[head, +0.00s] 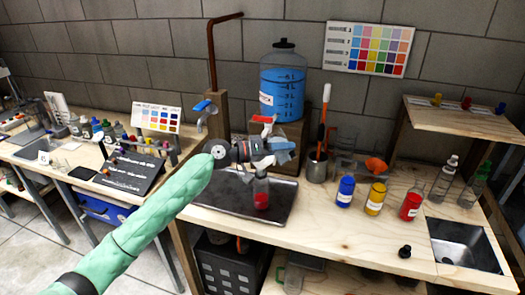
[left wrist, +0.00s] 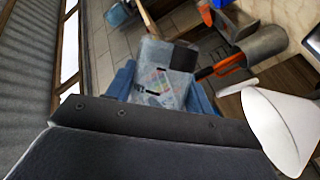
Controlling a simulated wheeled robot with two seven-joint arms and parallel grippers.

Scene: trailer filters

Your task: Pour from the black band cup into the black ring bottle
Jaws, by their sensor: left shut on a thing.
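My left gripper (head: 278,150) is over the dark tray, at the end of my green-sleeved arm. In the left wrist view its blue fingers (left wrist: 160,90) are shut on a clear, greyish cup with a black patch (left wrist: 152,70), which looks like the black band cup. In the head view the cup is largely hidden by the gripper. A small clear bottle with red contents (head: 261,193) stands upright on the tray just below the gripper. I cannot tell whether it bears a black ring. My right gripper is not in view.
A dark tray (head: 222,197) lies under the gripper. A large jug of blue liquid (head: 283,85) stands behind on a wooden block. Blue (head: 345,191), yellow (head: 376,198) and red (head: 410,206) bottles stand right. A black cap (head: 405,251) lies near the front edge.

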